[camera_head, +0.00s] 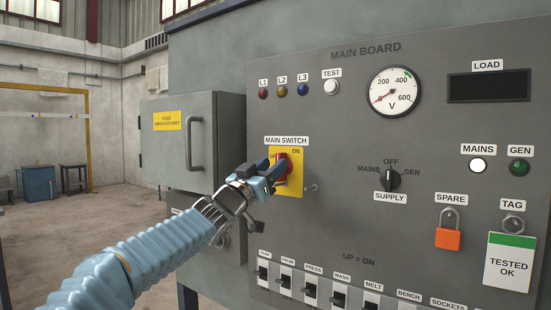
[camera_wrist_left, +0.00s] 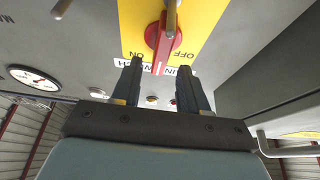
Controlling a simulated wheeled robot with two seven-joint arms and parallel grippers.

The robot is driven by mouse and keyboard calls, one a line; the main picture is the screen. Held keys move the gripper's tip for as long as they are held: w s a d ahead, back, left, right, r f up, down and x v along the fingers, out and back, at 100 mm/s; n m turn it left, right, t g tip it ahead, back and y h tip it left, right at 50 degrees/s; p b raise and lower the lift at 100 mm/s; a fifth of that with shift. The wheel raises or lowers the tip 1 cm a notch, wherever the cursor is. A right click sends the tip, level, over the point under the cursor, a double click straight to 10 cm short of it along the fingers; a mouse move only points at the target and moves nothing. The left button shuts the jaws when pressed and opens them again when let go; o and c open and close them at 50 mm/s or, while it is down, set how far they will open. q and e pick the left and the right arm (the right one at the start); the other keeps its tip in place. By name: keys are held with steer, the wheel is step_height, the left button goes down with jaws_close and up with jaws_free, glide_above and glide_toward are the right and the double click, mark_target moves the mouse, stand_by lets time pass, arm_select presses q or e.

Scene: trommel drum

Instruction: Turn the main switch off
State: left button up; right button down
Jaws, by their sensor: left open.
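The main switch (camera_head: 283,170) is a red rotary handle on a yellow plate (camera_head: 297,186), under the "MAIN SWITCH" label. In the left wrist view the red handle (camera_wrist_left: 163,42) appears upside down on the yellow plate (camera_wrist_left: 205,14); its end lies between the words ON and OFF. My left gripper (camera_head: 270,167) reaches up to the plate from the lower left, its fingers open and partly covering the OFF word. In the left wrist view the open fingers (camera_wrist_left: 157,82) stand on either side of the handle's end line. Contact with the handle cannot be told. My right gripper is out of view.
A supply selector (camera_head: 390,180), an orange padlock (camera_head: 448,237) and a row of breakers (camera_head: 310,291) are on the same panel. A grey box with a door handle (camera_head: 193,140) stands at left.

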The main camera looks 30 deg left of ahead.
arm_select(q)
steer(key=shift+x, duration=1.2)
jaws_close()
